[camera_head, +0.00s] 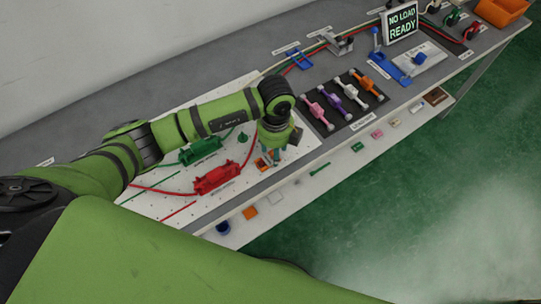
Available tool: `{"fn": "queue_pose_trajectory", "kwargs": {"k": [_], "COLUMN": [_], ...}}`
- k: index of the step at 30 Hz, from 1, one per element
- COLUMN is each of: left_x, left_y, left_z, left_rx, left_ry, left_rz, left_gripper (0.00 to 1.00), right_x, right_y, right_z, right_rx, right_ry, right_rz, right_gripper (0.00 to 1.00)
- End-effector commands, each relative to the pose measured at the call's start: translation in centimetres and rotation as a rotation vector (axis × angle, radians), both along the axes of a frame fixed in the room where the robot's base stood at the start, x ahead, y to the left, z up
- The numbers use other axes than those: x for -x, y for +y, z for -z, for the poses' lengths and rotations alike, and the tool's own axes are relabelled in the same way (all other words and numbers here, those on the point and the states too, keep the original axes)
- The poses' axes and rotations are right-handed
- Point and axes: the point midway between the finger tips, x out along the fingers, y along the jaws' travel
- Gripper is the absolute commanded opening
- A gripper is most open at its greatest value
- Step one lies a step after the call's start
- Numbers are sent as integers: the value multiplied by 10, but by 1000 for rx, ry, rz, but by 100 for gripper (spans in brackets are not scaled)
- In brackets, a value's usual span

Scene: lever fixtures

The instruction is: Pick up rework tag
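My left gripper (272,158) points down over the front edge of the white perforated board (150,207). A small orange piece (262,163), partly hidden by the gripper, lies at its fingers. I cannot tell whether they touch, whether the fingers are open or shut, or whether the piece is the rework tag. Another orange piece (249,213) lies on the lower shelf, and no readable text marks either one as the tag. My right gripper is not in view.
Red (217,178) and green (200,150) fixtures with cables stand left of the gripper. Pink (317,112), purple (339,93) and orange (368,84) handled pieces lie on a dark mat. A "NO LOAD READY" sign (401,22) stands further back.

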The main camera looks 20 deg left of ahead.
Motion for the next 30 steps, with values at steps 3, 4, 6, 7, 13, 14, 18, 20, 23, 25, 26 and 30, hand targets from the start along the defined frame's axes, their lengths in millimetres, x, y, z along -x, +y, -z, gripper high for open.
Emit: {"fn": "queue_pose_trajectory", "kwargs": {"k": [3,4,6,7,13,14,18,20,23,25,26,30], "left_x": [0,0,0,0,0,0,0,-1,-1,-1,-1,-2], "left_y": [0,0,0,0,0,0,-1,-1,-1,-2,-2,-29], "left_z": [0,0,0,0,-1,-1,-5,-10,-22,-33,-39,-55], "left_rx": [0,0,0,0,1,1,3,3,4,5,5,7], "left_ry": [0,0,0,0,0,0,-2,-3,-4,-5,-6,-4], "left_rz": [0,0,0,0,0,0,1,1,1,3,3,8], "left_gripper": [13,8,8,8,8,8,8,8,9,9,6,5], "right_x": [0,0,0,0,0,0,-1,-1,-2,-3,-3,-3], "right_y": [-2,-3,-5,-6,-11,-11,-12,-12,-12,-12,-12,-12], "right_z": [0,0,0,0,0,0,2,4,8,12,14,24], "right_rx": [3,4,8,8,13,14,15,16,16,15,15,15], "right_ry": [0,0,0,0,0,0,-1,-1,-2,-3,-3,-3], "right_rz": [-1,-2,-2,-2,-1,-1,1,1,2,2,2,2], "right_gripper": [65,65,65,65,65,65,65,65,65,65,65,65]}}
